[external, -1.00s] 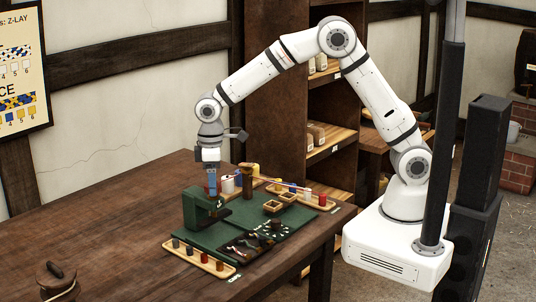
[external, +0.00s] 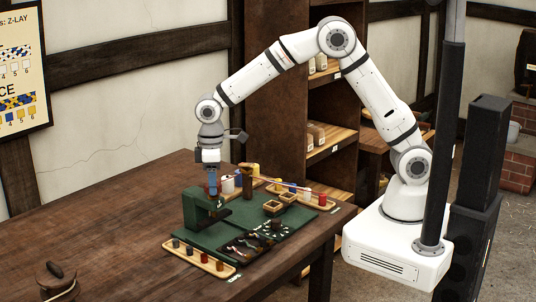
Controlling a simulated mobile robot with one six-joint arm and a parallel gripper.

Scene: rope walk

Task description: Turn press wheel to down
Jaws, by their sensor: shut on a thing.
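The green press (external: 193,212) stands on the left part of a green mat (external: 290,227) on the wooden table. My gripper (external: 212,188) points straight down over the top of the press. It is shut at the press's top, where the press wheel would be. The wheel itself is hidden by my fingers or too small to make out, so I cannot tell which way it is turned.
A wooden tray (external: 228,271) with several small coloured spools lies in front of the press. Small wooden boxes (external: 272,207), dark tools (external: 262,243) and another spool tray (external: 327,207) are to the right. A lidded pot (external: 55,277) stands front left.

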